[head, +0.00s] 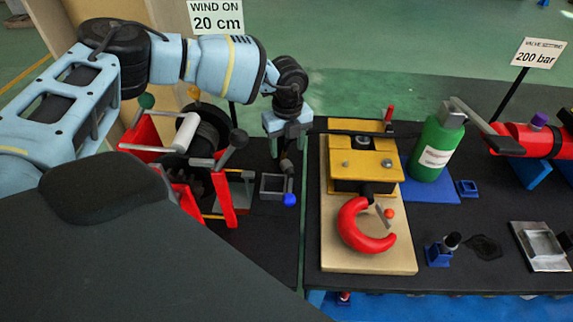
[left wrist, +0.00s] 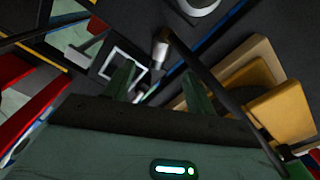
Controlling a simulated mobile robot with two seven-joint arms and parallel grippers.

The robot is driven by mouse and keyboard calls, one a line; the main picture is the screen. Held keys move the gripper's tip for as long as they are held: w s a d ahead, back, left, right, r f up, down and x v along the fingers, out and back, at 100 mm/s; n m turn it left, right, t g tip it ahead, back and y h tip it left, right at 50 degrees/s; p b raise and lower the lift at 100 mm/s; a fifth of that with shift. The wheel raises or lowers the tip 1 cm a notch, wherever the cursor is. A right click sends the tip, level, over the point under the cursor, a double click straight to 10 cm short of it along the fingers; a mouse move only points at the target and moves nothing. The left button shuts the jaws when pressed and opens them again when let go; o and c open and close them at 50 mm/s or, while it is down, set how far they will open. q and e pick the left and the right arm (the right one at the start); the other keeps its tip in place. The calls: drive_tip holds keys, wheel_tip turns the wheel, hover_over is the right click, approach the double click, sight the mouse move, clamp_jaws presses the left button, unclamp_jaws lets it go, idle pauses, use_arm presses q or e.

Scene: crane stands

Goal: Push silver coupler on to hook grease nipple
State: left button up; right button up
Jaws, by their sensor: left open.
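The red hook (head: 365,225) lies on a beige board beneath a yellow block. A thin grey piece and a small orange-red ball (head: 389,213) are at its opening. I cannot make out the grease nipple. My left gripper (head: 287,155) points down, left of the board and apart from the hook. In the left wrist view its fingers (left wrist: 158,85) are open, with a small silver cylinder (left wrist: 160,50) beyond them. My right gripper is out of view.
The yellow block (head: 360,165) and green bottle (head: 436,145) stand right of my left arm. A metal tray (head: 542,245) lies far right.

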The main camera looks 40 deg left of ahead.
sight(288, 164)
use_arm(q)
drive_tip(key=shift+f+b, duration=0.6)
drive_tip(key=shift+f, duration=3.25)
drive_tip(key=shift+w, duration=0.1)
clamp_jaws()
wheel_tip(288, 164, up, 9)
drive_tip(key=shift+r+p, duration=0.15)
drive_tip(key=shift+p, duration=0.6)
drive_tip(key=shift+r, duration=0.45)
